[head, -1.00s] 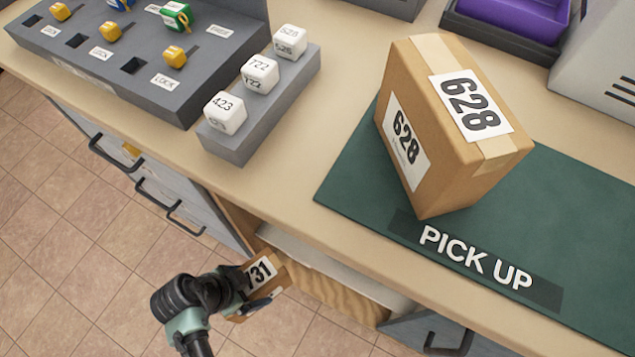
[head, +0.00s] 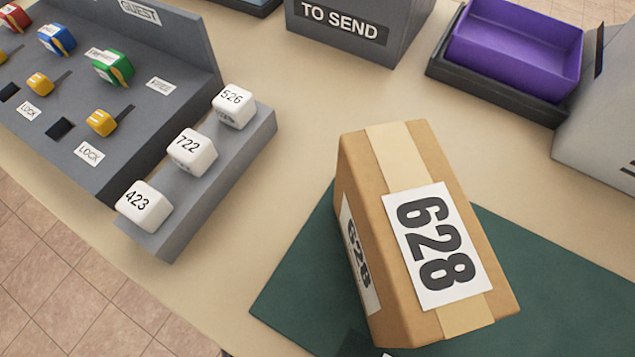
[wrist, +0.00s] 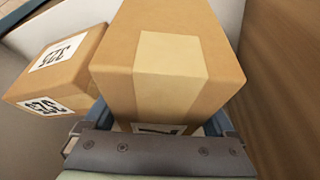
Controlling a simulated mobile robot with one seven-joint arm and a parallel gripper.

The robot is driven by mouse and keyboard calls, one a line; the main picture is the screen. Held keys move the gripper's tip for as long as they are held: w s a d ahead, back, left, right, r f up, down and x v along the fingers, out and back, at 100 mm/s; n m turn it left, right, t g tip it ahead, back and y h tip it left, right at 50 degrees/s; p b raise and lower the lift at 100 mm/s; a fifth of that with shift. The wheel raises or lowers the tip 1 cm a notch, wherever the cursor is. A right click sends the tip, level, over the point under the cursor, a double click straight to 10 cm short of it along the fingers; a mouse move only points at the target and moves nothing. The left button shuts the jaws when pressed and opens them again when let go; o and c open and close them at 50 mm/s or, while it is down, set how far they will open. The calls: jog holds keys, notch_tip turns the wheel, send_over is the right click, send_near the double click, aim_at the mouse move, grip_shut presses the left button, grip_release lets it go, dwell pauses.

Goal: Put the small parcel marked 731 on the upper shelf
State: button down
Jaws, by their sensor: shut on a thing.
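The small brown parcel (wrist: 170,60) with a pale tape strip fills the middle of the wrist view. Only the edge of its label shows at the bottom, so its number cannot be read there; a moment ago the head view showed 731 on it. My gripper (wrist: 150,125) is shut on it, with a finger at each side. White surfaces lie behind and beside the parcel, and a brown wood panel (wrist: 282,95) stands at the right. I cannot tell which shelf this is. The head view shows neither my gripper nor this parcel.
Another parcel (wrist: 62,72), its label seeming to read 325, sits close at left in the wrist view. On the counter, a large 628 parcel (head: 390,240) stands on a green mat (head: 290,275). Numbered blocks on a grey stand (head: 245,145) and a purple tray (head: 515,45) are nearby.

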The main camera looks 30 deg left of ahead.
jog(key=w+d+f+b, duration=0.1)
jog(key=w, duration=0.2)
jog(key=w+d+f+b, duration=0.1)
jog(key=w, duration=0.2)
jog(key=w+d+f+b, duration=0.1)
jog(key=w+d, duration=0.1)
jog(key=w, duration=0.1)
jog(key=shift+w+f+b, duration=0.1)
jog(key=shift+f+b, duration=0.2)
jog(key=shift+f, duration=0.05)
jog(key=shift+r, duration=0.1)
grip_release()
jog(key=p+v, duration=0.3)
jog(key=v, duration=0.3)
jog(key=shift+r, duration=0.3)
jog(key=shift+s+a+r+p, duration=0.1)
jog(key=shift+s+r+p, duration=0.2)
jog(key=shift+s+r, duration=0.1)
